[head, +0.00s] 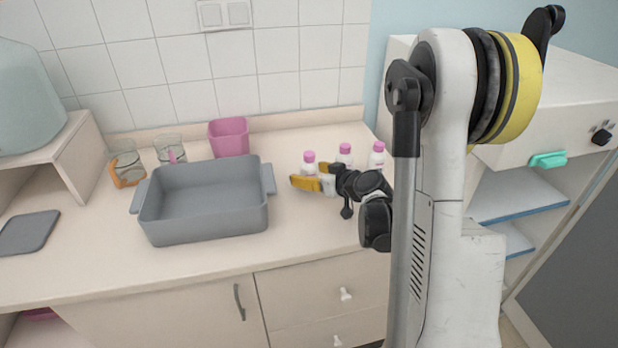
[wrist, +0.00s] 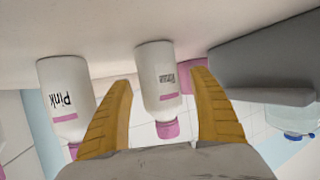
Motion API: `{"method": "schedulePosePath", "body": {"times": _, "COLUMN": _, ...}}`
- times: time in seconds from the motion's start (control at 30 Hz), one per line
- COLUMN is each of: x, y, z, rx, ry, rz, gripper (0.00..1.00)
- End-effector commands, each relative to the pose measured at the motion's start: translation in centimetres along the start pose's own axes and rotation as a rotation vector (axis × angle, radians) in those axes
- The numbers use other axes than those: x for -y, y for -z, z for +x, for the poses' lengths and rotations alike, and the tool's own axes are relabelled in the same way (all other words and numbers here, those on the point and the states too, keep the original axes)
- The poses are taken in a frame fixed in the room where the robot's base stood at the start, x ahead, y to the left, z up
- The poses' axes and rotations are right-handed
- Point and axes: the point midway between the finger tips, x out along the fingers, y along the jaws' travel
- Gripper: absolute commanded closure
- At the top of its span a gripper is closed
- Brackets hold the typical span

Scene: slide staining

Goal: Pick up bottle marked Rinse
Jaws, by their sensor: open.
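Three white bottles with pink caps stand at the right of the counter in the head view. The leftmost bottle (head: 309,169) appears upside down in the wrist view as the bottle (wrist: 157,82) whose small label seems to read Rinse. My gripper (head: 306,174) is open, and its yellow fingers lie either side of this bottle in the wrist view (wrist: 162,85); whether they touch it I cannot tell. A bottle marked Pink (wrist: 62,92) stands outside the fingers, at the left of the wrist view.
A grey tub (head: 205,220) stands left of the bottles. A pink container (head: 229,138) and glass beakers (head: 126,165) are behind it. The third bottle (head: 376,157) stands close to my arm. The counter front is clear.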

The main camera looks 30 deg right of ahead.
Motion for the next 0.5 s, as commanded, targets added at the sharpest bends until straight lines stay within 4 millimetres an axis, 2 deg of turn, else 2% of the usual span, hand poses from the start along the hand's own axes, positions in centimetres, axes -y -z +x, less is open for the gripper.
{"method": "schedulePosePath", "body": {"times": 0.23, "x": 0.01, "y": 0.08, "z": 0.33, "rx": 0.000, "ry": 0.000, "rz": 0.001, "gripper": 0.31}}
{"method": "schedulePosePath", "body": {"times": 0.4, "x": 0.01, "y": 0.07, "z": 0.32, "rx": 0.000, "ry": 0.000, "rz": 0.001, "gripper": 0.83}}
{"method": "schedulePosePath", "body": {"times": 0.43, "x": 0.01, "y": 0.07, "z": 0.31, "rx": 0.000, "ry": 0.000, "rz": 0.001, "gripper": 0.91}}
{"method": "schedulePosePath", "body": {"times": 0.5, "x": 0.01, "y": 0.07, "z": 0.31, "rx": 0.000, "ry": 0.000, "rz": 0.001, "gripper": 0.91}}
